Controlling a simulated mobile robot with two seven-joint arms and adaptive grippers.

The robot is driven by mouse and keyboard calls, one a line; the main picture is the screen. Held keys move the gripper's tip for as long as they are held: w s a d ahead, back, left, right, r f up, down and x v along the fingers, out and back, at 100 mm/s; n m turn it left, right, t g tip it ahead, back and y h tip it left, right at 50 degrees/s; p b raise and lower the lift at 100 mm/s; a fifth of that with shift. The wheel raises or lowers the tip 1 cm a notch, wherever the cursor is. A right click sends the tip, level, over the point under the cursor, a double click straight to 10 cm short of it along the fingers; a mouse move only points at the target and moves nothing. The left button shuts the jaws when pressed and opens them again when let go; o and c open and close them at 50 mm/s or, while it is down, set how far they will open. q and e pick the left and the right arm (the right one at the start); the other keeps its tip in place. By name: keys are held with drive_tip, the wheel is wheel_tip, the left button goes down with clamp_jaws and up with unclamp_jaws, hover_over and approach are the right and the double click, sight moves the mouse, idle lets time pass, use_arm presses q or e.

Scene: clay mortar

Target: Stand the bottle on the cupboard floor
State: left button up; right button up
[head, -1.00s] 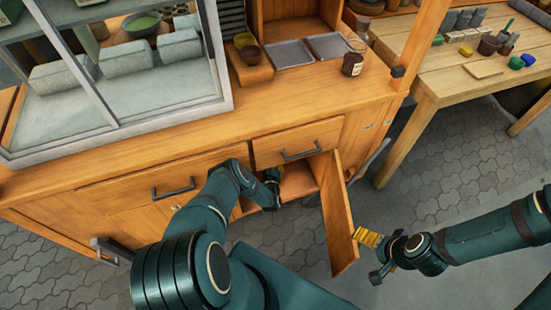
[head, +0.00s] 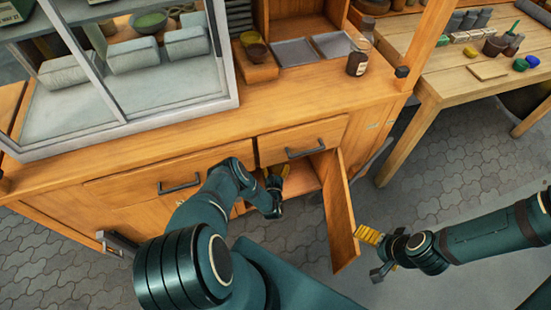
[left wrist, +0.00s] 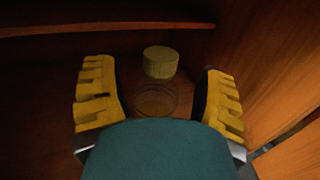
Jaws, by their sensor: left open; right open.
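In the left wrist view, a clear glass bottle (left wrist: 155,100) with a pale round stopper (left wrist: 160,62) is between the spread yellow fingers of my left gripper (left wrist: 160,98). Gaps show on both sides of it. Its base is hidden by my gripper's body, and the dim light hides whether it rests on the floor. In the head view my left gripper (head: 280,178) is inside the open cupboard, over the cupboard floor (head: 303,180). My right gripper (head: 366,240) is open, beside the outer edge of the cupboard door.
The cupboard door (head: 340,215) stands open to the right of my left arm. A drawer (head: 300,143) is above the opening. A dark labelled jar (head: 356,62) and trays (head: 295,52) are on the counter. A shelf edge (left wrist: 100,28) crosses the back of the cupboard.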

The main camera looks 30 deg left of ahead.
use_arm(q)
drive_tip(key=p+v, duration=0.1)
drive_tip(key=v, duration=0.6)
drive_tip(key=shift+s+d, duration=0.15)
drive_tip(key=shift+s, duration=0.15)
